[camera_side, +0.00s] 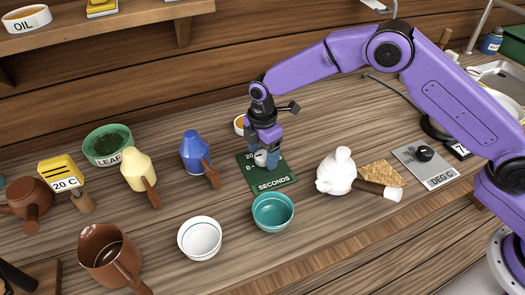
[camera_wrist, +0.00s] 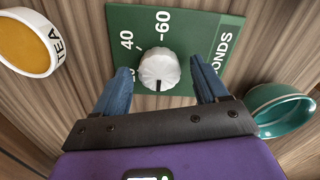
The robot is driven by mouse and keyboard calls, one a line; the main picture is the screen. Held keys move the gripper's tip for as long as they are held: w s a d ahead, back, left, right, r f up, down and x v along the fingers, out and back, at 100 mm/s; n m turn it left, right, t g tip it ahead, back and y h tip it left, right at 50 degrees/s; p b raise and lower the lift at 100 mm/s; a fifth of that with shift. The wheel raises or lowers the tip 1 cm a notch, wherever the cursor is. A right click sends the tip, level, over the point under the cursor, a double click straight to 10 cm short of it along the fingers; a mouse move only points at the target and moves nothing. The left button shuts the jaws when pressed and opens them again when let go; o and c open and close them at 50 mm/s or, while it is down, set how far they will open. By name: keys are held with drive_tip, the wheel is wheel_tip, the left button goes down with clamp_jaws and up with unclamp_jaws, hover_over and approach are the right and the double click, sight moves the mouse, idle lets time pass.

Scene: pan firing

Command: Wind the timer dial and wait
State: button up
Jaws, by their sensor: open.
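The timer is a green plate marked "SECONDS" (camera_side: 272,184) flat on the counter; it also shows in the wrist view (camera_wrist: 190,25) with the numbers 40 and 60. Its dial is a white ribbed knob (camera_wrist: 160,69) with a dark mark on the side towards my gripper. In the side view the knob (camera_side: 261,158) is partly hidden by my fingers. My gripper (camera_side: 266,160) is over the plate, pointing down. In the wrist view my open gripper (camera_wrist: 162,88) has one blue finger on each side of the knob, with gaps visible on both sides.
A teal bowl (camera_side: 273,223) stands close in front of the timer, and a tea dish (camera_wrist: 28,42) stands behind it. A blue pot (camera_side: 194,150) is to the left. A white teapot (camera_side: 337,172) on a woven mat (camera_side: 381,172) is to the right, before a temperature dial plate (camera_side: 440,175).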

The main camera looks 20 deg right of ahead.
drive_tip(key=c, duration=1.1)
drive_tip(key=shift+o, duration=0.2)
drive_tip(key=m, duration=0.5)
drive_tip(key=shift+m, duration=0.4)
drive_tip(key=m, duration=0.6)
drive_tip(key=shift+w, duration=0.1)
drive_tip(key=shift+m, duration=0.4)
